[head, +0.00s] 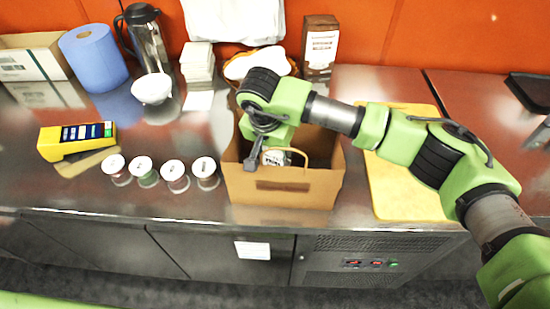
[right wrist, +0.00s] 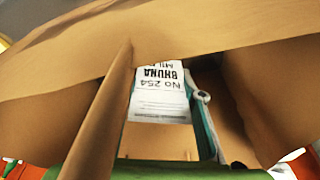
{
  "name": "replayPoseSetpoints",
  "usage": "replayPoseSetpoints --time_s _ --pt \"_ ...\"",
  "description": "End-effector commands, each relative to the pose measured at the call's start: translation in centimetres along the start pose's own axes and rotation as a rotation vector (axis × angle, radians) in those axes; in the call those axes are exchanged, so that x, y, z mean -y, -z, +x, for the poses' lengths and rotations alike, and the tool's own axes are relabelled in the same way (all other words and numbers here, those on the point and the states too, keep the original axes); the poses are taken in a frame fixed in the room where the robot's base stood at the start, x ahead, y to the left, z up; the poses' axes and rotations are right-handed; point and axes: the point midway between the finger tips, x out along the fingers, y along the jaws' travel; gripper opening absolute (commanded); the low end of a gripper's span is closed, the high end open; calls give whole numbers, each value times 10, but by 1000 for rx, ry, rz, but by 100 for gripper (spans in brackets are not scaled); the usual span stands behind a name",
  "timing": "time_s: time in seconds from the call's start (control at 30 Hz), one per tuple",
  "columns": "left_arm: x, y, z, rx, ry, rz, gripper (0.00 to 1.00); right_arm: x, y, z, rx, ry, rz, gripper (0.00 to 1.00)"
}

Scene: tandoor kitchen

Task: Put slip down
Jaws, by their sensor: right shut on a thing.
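The slip (right wrist: 160,95) is a white paper printed "No 254 BHUNA MILD", upside down in the right wrist view. In the head view a small part of the slip (head: 277,158) shows inside the brown paper bag (head: 283,190), near the handle. My right gripper (head: 260,150) reaches down into the bag's open top and is shut on the slip. One finger shows along the slip's right edge in the right wrist view; the other is hard to make out. The bag's wall and handle (right wrist: 100,110) partly surround the view. My left gripper is not in view.
Several lidded pots (head: 174,172) stand left of the bag, with a yellow device (head: 62,140) beyond. A yellow board (head: 405,200) lies right, under my arm. A brown carton (head: 320,45), white box stack (head: 197,62) and steel flask (head: 148,40) stand behind.

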Motion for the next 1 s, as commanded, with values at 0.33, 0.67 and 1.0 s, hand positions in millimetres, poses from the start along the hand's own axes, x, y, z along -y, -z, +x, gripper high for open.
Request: replayPoseSetpoints --time_s 0.33,0.67,1.0 --pt "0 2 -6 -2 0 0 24 0 -5 18 -1 0 0 17" --pt "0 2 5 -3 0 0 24 0 -6 26 0 0 0 17" --pt "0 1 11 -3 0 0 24 0 -7 29 -1 0 0 17"
